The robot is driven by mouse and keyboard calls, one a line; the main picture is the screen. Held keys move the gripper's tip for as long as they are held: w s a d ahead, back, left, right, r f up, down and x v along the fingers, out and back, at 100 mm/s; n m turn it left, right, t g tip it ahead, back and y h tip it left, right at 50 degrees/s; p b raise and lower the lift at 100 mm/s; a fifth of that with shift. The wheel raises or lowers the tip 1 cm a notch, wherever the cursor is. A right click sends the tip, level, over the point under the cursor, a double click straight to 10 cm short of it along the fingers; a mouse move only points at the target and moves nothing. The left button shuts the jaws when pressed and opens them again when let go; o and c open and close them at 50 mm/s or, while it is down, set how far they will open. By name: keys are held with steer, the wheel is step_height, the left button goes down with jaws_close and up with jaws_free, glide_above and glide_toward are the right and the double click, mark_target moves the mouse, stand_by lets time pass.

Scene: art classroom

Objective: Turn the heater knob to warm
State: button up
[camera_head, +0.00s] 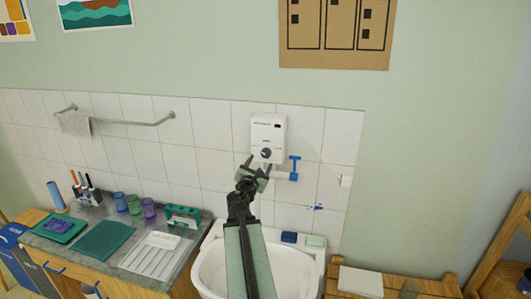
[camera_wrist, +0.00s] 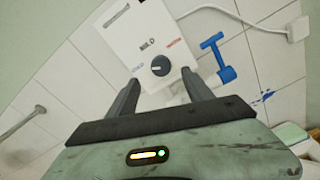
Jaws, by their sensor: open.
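The heater (camera_head: 268,132) is a white box on the tiled wall above the sink. Its dark round knob (camera_head: 265,153) sits low on its front. In the wrist view the knob (camera_wrist: 160,66) has a light pointer mark, with blue print at its left, dark print above and red print at its right. I cannot tell for sure which setting it points to. My gripper (camera_head: 259,164) is open just below the heater. In the wrist view its two fingers (camera_wrist: 162,92) stand on either side below the knob, apart from it, with nothing between them.
A counter (camera_head: 68,241) with cups and trays stands left.

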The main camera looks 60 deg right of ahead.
mark_target(265, 154)
steer(key=x, duration=0.7)
steer(key=shift+d+f, duration=0.1)
steer(key=shift+d, duration=0.1)
jaws_close()
